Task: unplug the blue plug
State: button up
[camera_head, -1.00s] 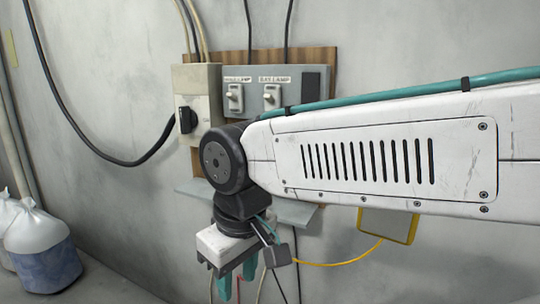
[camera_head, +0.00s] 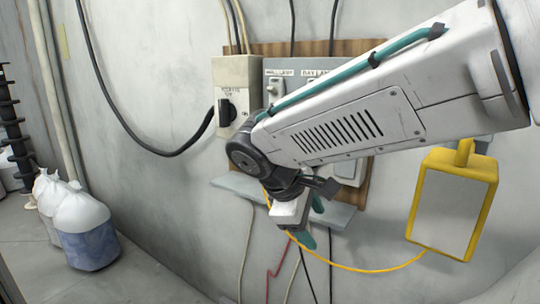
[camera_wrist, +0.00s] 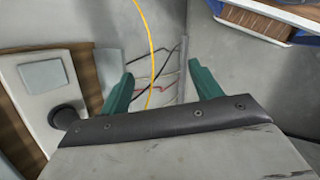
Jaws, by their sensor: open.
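I cannot make out a blue plug in either view; my arm hides part of the wall panel. The grey switch panel (camera_head: 283,110) is on a wooden board, with a beige box (camera_head: 236,78) at its left carrying a black knob (camera_head: 226,112). My gripper (camera_head: 312,222) has teal fingers and hangs by the grey shelf below the panel. In the wrist view my gripper (camera_wrist: 160,78) is open, its fingers wide apart with nothing held between them. A yellow cable (camera_wrist: 150,55) passes behind the gap.
A yellow-framed panel (camera_head: 452,205) hangs at the right with a yellow cable (camera_head: 360,268) sagging from it. The grey shelf (camera_head: 335,212) juts from the wall. Thin red and black wires run below it. White bags (camera_head: 85,230) stand on the floor at the left.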

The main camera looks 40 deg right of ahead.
jog(key=w+d+r+n+t+h, duration=0.1)
jog(key=w+n+t+h, duration=0.2)
jog(key=w, duration=1)
jog(key=w+d+r+n+t+h, duration=0.2)
jog(key=w+n+t+h, duration=0.2)
jog(key=w+n, duration=0.9)
jog(key=h, duration=0.3)
jog(key=shift+h, duration=0.3)
jog(key=shift+w, duration=0.15)
jog(key=shift+x, duration=4.45)
jog(key=shift+f, duration=0.1)
jog(key=c, duration=1.3)
jog(key=shift+v, duration=3)
